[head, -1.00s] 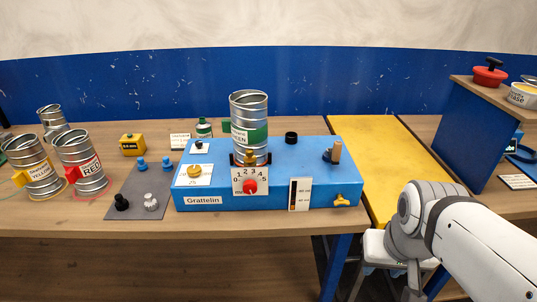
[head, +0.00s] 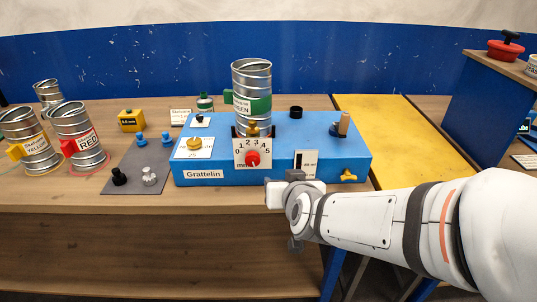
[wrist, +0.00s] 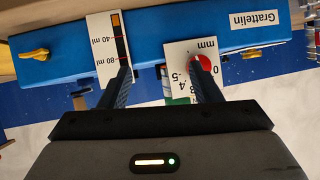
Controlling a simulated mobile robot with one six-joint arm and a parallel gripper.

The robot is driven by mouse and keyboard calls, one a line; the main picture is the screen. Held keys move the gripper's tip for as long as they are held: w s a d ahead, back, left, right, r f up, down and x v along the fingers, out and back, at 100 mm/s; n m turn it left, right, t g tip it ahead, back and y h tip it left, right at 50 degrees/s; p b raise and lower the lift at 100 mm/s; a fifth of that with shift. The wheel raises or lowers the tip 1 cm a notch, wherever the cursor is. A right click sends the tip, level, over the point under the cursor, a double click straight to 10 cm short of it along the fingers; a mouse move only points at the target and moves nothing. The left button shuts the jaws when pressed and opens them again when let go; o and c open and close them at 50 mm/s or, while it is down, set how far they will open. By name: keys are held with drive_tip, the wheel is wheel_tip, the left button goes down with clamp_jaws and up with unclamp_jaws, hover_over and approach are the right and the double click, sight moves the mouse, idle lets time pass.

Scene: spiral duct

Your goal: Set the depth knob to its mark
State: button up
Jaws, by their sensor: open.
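The depth knob (head: 252,159) is a red round knob on a white "mm" dial plate (head: 239,148) numbered 0 to 5, on the front of the blue Grattelin box (head: 215,178). A pointer is not readable. My gripper (head: 276,192) is low and to the right of the knob in the head view. In the upside-down wrist view my gripper (wrist: 160,66) is open and empty. Its right finger overlaps the red knob (wrist: 207,64) and hides part of it; the left finger overlaps the ml scale (wrist: 106,48). I cannot tell whether anything touches.
A yellow wing knob (head: 348,176) is on the box's right front. A grey mat (head: 140,165) with small knobs and the yellow and red cans (head: 78,135) are left.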

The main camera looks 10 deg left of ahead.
sight(253, 162)
drive_tip(key=s+a+f+t+b, duration=0.1)
drive_tip(key=s+a+t+b, duration=0.2)
drive_tip(key=a+t, duration=0.35)
drive_tip(key=shift+h, duration=0.4)
drive_tip(key=x, duration=0.8)
drive_tip(key=shift+a, duration=0.25)
drive_tip(key=shift+c, duration=0.5)
